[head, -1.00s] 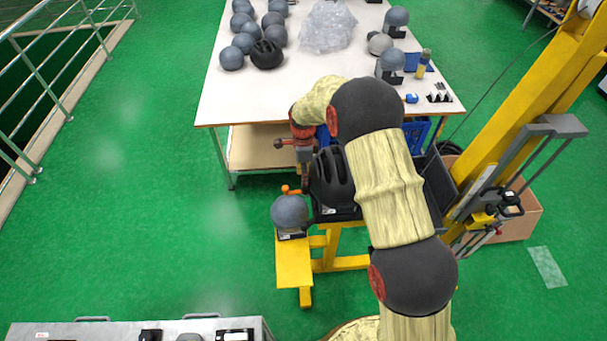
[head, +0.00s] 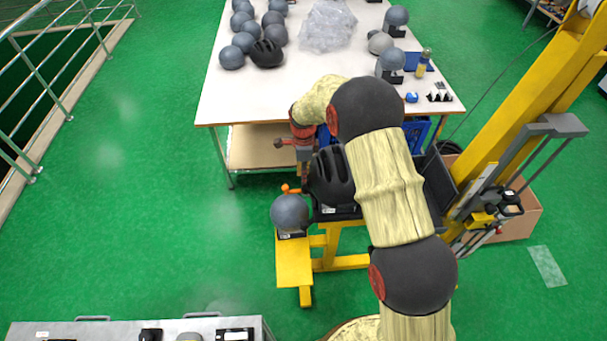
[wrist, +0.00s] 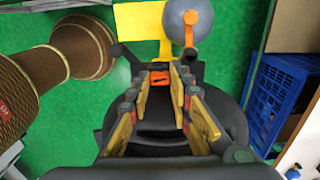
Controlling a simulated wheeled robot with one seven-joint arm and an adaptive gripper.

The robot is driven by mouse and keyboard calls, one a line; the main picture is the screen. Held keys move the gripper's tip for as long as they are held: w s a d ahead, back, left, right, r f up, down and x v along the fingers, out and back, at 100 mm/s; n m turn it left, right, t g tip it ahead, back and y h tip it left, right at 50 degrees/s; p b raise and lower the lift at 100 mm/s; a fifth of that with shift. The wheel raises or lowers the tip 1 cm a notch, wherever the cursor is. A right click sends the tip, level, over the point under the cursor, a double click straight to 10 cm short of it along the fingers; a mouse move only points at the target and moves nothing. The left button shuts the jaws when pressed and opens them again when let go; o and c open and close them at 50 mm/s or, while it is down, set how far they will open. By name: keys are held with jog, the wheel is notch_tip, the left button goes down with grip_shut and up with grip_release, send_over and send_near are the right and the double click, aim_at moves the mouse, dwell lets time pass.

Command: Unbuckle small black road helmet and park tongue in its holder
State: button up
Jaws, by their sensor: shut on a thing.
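The black road helmet (head: 330,178) sits at the yellow stand beside my arm, which covers its right side. In the wrist view its dark shell (wrist: 234,118) lies below and around my fingers. My gripper (head: 305,186) reaches down at the helmet's left side. In the wrist view, my gripper (wrist: 160,74) has its yellow-padded fingers converging on a small orange piece (wrist: 160,79), which looks like a strap buckle part. The gripper is shut on it. The straps and the tongue's holder cannot be made out.
A grey ball headform (head: 290,214) stands on the yellow stand (head: 294,262) close left of the helmet. The yellow tower (head: 540,105) rises at right. A white table (head: 225,100) with several headforms is behind. A blue crate (wrist: 275,92) is at right in the wrist view. Green floor is clear at left.

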jog(key=shift+r, duration=0.15)
dwell(0.3)
jog(key=shift+w+r+p, duration=0.2)
jog(key=shift+r+p, duration=0.75)
jog(key=shift+r, duration=1.2)
jog(key=shift+s+a+f+b, duration=0.8)
jog(key=shift+s+f, duration=0.6)
jog(key=shift+s, duration=2.35)
jog(key=shift+s+a+f+b, duration=0.8)
jog(key=shift+s+f, duration=0.55)
jog(key=shift+s, duration=2.35)
jog(key=s+d+f, duration=0.1)
jog(key=s+d, duration=0.1)
jog(key=d, duration=0.8)
jog(key=s+d+f+b, duration=0.1)
jog(key=d, duration=1)
jog(key=shift+s+d+f, duration=0.15)
jog(key=shift+s, duration=0.25)
